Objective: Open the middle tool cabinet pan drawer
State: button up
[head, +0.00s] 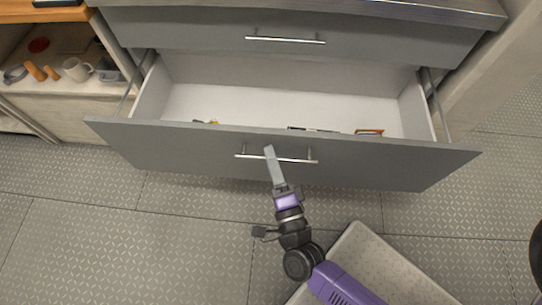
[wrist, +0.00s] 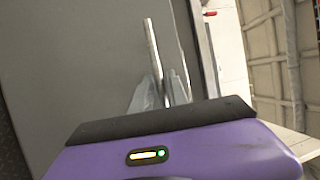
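The middle drawer (head: 190,143) of the grey cabinet is pulled far out, and its white interior shows. Its bar handle (head: 299,160) runs along the drawer front; it also shows in the wrist view (wrist: 152,45). My gripper (head: 269,152) is at this handle, left of its middle in the head view. In the wrist view the two grey fingers of my gripper (wrist: 164,88) are close together with the bar between them. The fingers look shut on the bar.
A closed upper drawer (head: 390,42) with its own handle (head: 285,39) sits above. Inside the open drawer lie a dark thin item (head: 312,129) and an orange-edged item (head: 368,132). A shelf at left holds a white mug (head: 77,69). The tiled floor (head: 100,225) is clear at left.

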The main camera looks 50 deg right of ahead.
jog(key=v, duration=0.8)
jog(key=shift+w, duration=0.1)
dwell(0.4)
